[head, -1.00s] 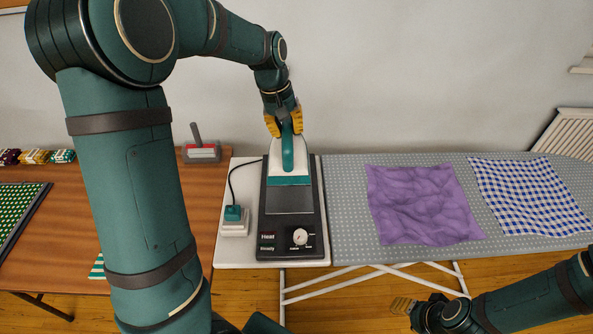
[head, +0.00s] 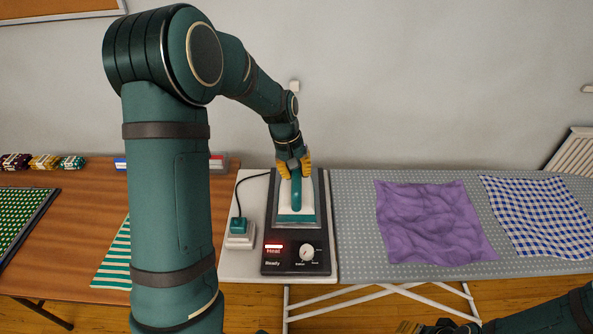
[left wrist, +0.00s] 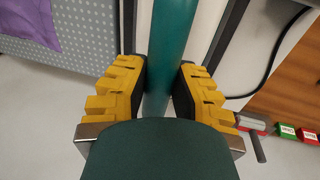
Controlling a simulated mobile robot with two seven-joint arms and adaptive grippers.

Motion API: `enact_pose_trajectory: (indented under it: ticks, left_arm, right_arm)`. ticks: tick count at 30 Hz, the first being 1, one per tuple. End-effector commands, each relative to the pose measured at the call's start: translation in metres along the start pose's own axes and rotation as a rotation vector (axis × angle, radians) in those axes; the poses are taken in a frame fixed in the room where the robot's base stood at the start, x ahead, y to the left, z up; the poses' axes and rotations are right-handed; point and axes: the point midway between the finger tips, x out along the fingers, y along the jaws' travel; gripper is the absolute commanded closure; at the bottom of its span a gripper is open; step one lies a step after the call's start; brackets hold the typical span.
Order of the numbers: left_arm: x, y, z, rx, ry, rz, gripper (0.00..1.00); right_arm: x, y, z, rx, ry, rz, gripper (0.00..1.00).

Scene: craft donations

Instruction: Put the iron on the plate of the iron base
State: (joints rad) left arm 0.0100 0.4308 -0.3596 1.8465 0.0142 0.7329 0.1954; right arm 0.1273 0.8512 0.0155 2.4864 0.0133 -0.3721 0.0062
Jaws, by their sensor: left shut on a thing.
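The iron (head: 297,212), white with a teal handle and teal rear edge, is over the plate (head: 313,223) of the dark iron base (head: 318,266). It looks flat on the plate and roughly centred, with a grey margin around it. My left gripper (head: 294,170) is shut on the handle's far end. In the left wrist view the teal handle (left wrist: 168,60) stands between its yellow fingers; the soleplate is hidden there. My right gripper (head: 409,327) is partly cut off at the bottom edge.
A teal plug in a white socket (head: 239,237) sits left of the base, with a black cord behind. A purple cloth (head: 435,222) and a blue checked cloth (head: 540,215) lie on the grey ironing board (head: 355,225) to the right. A wooden table (head: 60,240) stands left.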

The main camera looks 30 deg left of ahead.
Motion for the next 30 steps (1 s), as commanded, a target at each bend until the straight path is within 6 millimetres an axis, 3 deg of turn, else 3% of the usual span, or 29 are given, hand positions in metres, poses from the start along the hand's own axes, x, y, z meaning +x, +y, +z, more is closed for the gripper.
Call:
enact_pose_trajectory:
  ticks: [11,12,13,23,30]
  left_arm:
    - [0.002,0.001,-0.001,0.002,0.005,0.003,1.0]
    - [0.002,0.0,0.0,0.001,0.002,0.001,0.59]
    - [0.002,0.0,0.0,0.001,0.002,0.001,0.51]
    - [0.001,0.0,0.0,0.001,0.002,0.001,0.51]
    - [-0.029,0.001,-0.001,0.002,0.007,0.003,0.51]
  right_arm:
    - [0.002,0.001,0.001,0.0,-0.002,0.0,0.53]
    - [0.001,0.0,0.001,0.0,-0.002,0.0,0.53]
    - [0.001,0.0,0.001,0.0,-0.002,0.0,0.53]
    - [0.0,0.0,0.0,0.0,-0.001,0.0,0.53]
    - [-0.005,-0.002,-0.002,0.001,0.004,0.0,0.53]
